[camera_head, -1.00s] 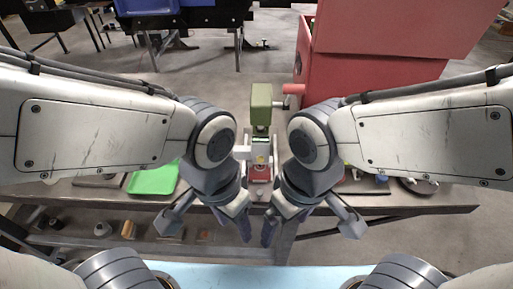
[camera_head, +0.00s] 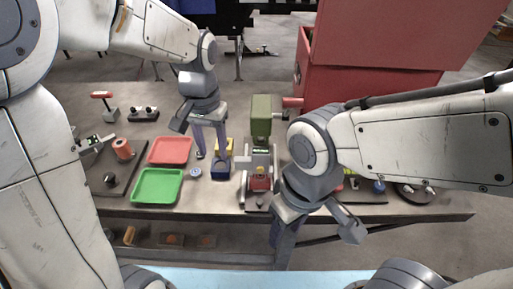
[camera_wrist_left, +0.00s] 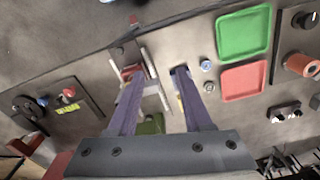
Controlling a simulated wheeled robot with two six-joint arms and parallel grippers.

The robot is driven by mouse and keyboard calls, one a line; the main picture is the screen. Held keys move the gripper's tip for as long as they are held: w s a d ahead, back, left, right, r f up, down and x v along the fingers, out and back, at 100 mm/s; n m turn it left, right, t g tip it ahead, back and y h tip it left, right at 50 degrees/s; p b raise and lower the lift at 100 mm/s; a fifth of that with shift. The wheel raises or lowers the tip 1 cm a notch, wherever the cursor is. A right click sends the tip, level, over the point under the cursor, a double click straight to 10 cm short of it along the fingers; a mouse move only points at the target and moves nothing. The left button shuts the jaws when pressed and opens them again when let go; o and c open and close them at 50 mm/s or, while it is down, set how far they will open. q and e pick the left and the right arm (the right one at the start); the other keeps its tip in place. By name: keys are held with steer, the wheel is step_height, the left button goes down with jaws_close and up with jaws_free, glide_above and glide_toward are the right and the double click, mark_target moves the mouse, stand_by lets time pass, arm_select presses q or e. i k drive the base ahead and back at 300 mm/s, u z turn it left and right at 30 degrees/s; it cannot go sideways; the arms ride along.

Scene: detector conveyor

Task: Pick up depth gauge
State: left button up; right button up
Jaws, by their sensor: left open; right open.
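I cannot tell for sure which object is the depth gauge. A small blue block with a yellow part (camera_head: 221,171) stands on the table left of the conveyor device (camera_head: 259,183). At the far left, a slim instrument with a green display (camera_head: 92,142) rests by a dark board. My left gripper (camera_head: 211,155) is open and empty, pointing down at the blue block. In the left wrist view the blue block (camera_wrist_left: 180,74) is by the right fingertip, and the conveyor device (camera_wrist_left: 130,70) is behind the left finger. My right gripper (camera_head: 281,245) is open at the table's front edge, its fingers partly hidden.
A red tray (camera_head: 170,151) and a green tray (camera_head: 157,186) lie left of my left gripper. A small round blue-grey part (camera_head: 194,172) sits beside them. A green machine head (camera_head: 261,117) rises over the conveyor device. A large red cabinet (camera_head: 350,85) stands behind.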

mark_target(261, 156)
steer(key=u, duration=1.9)
steer(key=k, duration=1.2)
steer(key=z, duration=1.55)
steer(key=i, duration=1)
